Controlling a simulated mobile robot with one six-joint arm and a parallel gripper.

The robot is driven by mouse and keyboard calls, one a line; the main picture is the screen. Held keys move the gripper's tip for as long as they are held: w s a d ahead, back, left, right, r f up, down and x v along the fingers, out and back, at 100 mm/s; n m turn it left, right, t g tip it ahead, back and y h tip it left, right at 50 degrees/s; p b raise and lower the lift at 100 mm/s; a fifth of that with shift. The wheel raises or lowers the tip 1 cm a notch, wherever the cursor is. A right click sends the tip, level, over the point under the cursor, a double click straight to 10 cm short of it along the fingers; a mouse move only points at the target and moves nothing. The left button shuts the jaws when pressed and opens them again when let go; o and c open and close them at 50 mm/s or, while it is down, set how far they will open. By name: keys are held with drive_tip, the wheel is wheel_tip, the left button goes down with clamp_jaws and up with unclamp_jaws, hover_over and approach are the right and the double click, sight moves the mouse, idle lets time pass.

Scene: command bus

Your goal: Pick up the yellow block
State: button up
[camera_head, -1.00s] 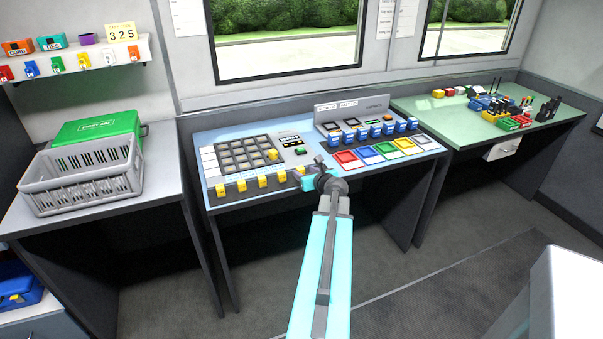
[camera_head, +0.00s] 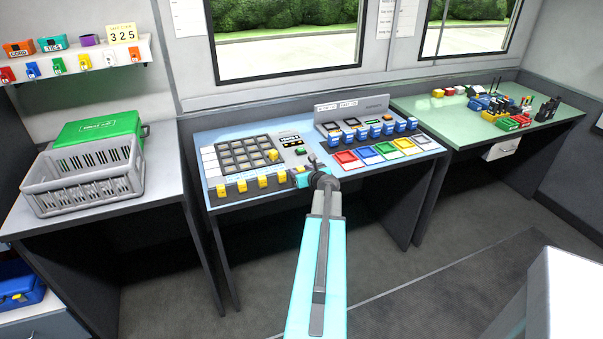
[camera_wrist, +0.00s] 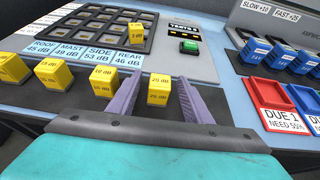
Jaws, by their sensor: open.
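Several yellow blocks stand in a row along the front of the blue console (camera_head: 204,152). One yellow block (camera_wrist: 158,90), with dB lettering, stands between the two purple-grey fingers of my gripper (camera_wrist: 160,80), with a gap visible on each side. My gripper (camera_head: 302,178) is open at the row's right end in the head view and hides that block there. To its left in the wrist view stand the 16 dB block (camera_wrist: 103,80) and another yellow block (camera_wrist: 53,73). One more yellow block (camera_wrist: 135,33) sits at a corner of the dark slotted grid (camera_wrist: 90,27).
Labels for roof, mast, side and rear lie between the row and the grid. Red, blue and green trays (camera_head: 373,152) and blue blocks are to the right. A grey crate (camera_head: 80,185) stands on the left table. The green table (camera_head: 440,115) is at right.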

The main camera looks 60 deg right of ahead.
sight(302, 169)
drive_tip(key=shift+c, duration=0.2)
drive_tip(key=c, duration=1.1)
drive_tip(key=shift+r, duration=0.2)
drive_tip(key=shift+r, duration=0.9)
drive_tip(key=shift+s+a+r+b, duration=0.2)
drive_tip(key=shift+s+r+b, duration=0.1)
drive_tip(key=shift+s+r, duration=0.25)
drive_tip(key=s+a+r+b, duration=0.1)
drive_tip(key=s+a, duration=0.1)
drive_tip(key=s, duration=0.5)
drive_tip(key=s+a+b, duration=0.1)
drive_tip(key=s+a, duration=0.2)
drive_tip(key=s, duration=0.3)
drive_tip(key=shift+s+a+r+b, duration=0.35)
